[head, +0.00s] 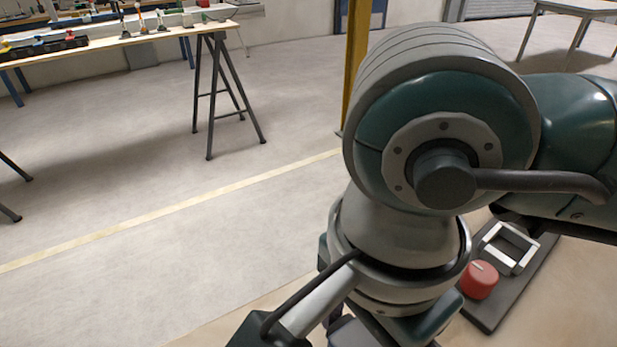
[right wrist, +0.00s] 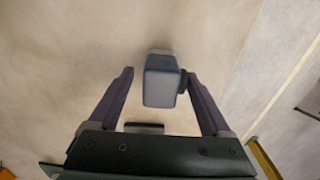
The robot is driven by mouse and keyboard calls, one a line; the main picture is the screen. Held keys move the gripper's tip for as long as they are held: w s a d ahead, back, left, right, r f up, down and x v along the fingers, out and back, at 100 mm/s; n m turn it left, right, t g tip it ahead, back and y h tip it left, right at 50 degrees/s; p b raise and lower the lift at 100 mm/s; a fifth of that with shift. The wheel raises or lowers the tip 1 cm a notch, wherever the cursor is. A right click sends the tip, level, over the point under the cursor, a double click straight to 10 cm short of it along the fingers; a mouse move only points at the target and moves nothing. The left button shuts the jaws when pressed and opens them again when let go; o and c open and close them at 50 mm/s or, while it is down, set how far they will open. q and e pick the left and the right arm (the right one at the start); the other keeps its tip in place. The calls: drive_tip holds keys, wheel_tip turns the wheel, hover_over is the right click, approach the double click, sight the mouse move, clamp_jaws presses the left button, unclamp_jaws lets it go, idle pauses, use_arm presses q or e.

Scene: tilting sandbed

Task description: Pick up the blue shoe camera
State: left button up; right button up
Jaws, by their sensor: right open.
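The blue shoe camera (right wrist: 162,84) shows in the right wrist view as a small blue-grey block with a paler end at the top and a dark round part on its right side. It is on or above a tan surface (right wrist: 60,60). My right gripper (right wrist: 159,74) is open, with one finger on each side of the camera. There is a gap on the left; the right finger is close to the dark round part, and I cannot tell whether they touch. In the head view my right arm covers the middle and right, hiding the camera. My left gripper is not in view.
A dark plate with a red knob (head: 480,281) and a pale metal frame (head: 508,248) lies at lower right. A yellow post (head: 355,65) stands behind my arm. A workbench (head: 130,38) with small items is at upper left. Open floor (head: 110,150) lies left.

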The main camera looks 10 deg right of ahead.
drive_tip(key=shift+c, duration=0.3)
clamp_jaws()
idle(0.3)
